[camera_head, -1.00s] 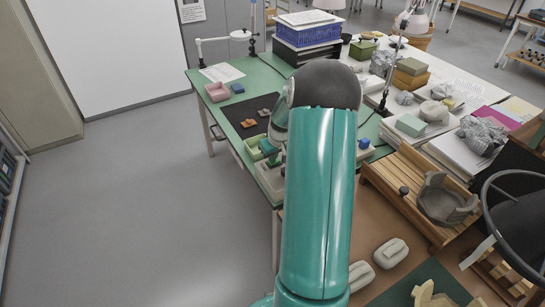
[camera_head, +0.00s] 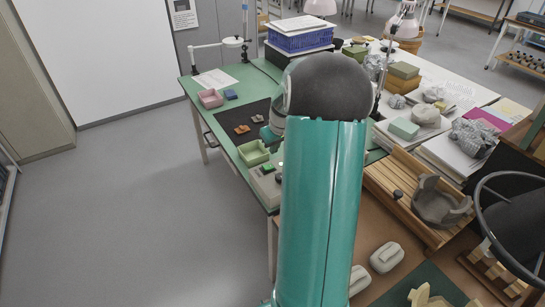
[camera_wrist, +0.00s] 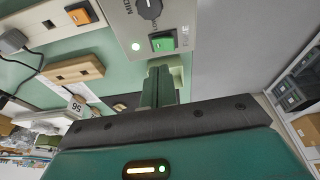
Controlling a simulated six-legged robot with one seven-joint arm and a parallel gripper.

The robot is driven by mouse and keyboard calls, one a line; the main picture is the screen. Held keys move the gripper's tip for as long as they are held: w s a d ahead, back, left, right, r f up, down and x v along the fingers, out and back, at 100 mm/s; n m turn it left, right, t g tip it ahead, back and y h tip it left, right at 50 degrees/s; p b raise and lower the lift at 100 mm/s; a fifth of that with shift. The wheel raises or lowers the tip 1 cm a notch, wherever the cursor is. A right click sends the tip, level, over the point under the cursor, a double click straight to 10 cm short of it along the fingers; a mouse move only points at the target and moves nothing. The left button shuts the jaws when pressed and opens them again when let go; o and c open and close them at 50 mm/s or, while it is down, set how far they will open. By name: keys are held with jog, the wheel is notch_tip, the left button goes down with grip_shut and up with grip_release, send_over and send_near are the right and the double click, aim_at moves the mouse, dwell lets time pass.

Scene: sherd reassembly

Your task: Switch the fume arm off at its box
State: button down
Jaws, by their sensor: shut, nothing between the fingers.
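In the head view the box (camera_head: 265,188) sits at the green table's front edge, partly hidden by my arm. My gripper (camera_wrist: 163,72) is shut and empty. Its fingertips appear just below the green switch in the wrist view; I cannot tell whether they touch the box. In the head view my arm hides the fingers. I cannot tell for certain which thing is the fume arm.
A green tray (camera_head: 253,153) stands beside the box. A black mat (camera_head: 225,124) with small sherds, a pink tray (camera_head: 210,98) and a blue block (camera_head: 230,94) lie farther back. Wooden blocks (camera_wrist: 62,64) show left in the wrist view. The floor left of the table is clear.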

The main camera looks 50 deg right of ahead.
jog(key=v, duration=0.5)
jog(key=shift+w, duration=0.1)
jog(key=shift+w+d, duration=0.15)
jog(key=shift+d, duration=0.15)
